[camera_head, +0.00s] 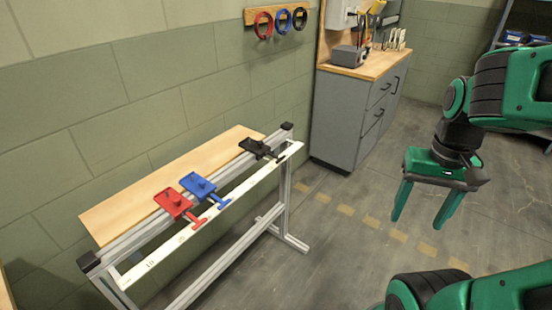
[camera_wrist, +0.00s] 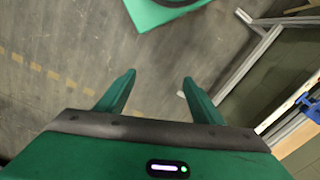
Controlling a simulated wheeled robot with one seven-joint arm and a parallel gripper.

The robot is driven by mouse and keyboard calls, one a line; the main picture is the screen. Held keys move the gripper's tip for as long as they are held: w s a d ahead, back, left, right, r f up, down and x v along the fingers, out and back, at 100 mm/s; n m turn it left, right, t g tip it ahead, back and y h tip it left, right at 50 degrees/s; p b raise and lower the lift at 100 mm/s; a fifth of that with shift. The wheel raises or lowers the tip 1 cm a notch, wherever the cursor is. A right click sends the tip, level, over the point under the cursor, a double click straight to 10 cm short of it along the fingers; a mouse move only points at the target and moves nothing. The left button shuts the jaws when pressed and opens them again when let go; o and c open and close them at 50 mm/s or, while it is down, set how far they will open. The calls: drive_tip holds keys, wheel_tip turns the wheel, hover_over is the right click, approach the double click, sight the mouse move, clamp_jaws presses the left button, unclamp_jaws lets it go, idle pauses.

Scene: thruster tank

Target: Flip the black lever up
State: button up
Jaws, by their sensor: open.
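The black lever (camera_head: 257,149) is at the far right end of the rail on a metal-framed stand, in the head view. It appears to lie low, with its end reaching over the white strip; its exact angle is too small to tell. A blue lever (camera_head: 199,186) and a red lever (camera_head: 175,204) are on the same rail to its left. My gripper (camera_head: 419,222) is open and empty, pointing down over the floor, well to the right of the stand. In the wrist view its two fingers (camera_wrist: 158,88) are spread with only floor between them.
The stand has a wooden board (camera_head: 120,210) behind the rail and a white marked strip (camera_head: 158,258) in front. A grey cabinet (camera_head: 345,115) stands behind it by the wall. Red, blue and black rings (camera_head: 283,22) hang above. Floor between stand and gripper is clear.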

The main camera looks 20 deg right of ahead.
sight(282, 159)
drive_tip(key=w+a+f+m+t+y, duration=0.2)
drive_tip(key=w+a+f+m+y, duration=0.2)
drive_tip(key=w+a+f, duration=0.55)
drive_tip(key=w+a+f+m+t+y, duration=0.1)
drive_tip(key=w+a+f+m+y, duration=0.35)
drive_tip(key=w+f, duration=0.95)
drive_tip(key=w+d+r+m+t+y, duration=0.1)
drive_tip(key=w+d+r+m+t, duration=0.1)
drive_tip(key=w+r+m+t, duration=0.35)
drive_tip(key=w+d+r+m+t+y, duration=0.1)
drive_tip(key=w+r+m+t, duration=0.1)
drive_tip(key=w+m+t, duration=0.55)
drive_tip(key=shift+m+g, duration=0.35)
drive_tip(key=shift+g, duration=0.35)
drive_tip(key=x, duration=0.4)
drive_tip(key=d+x, duration=0.1)
drive_tip(key=x, duration=0.3)
drive_tip(key=w+x, duration=0.1)
drive_tip(key=x, duration=0.3)
drive_tip(key=shift+w+d, duration=0.1)
drive_tip(key=shift+w, duration=0.3)
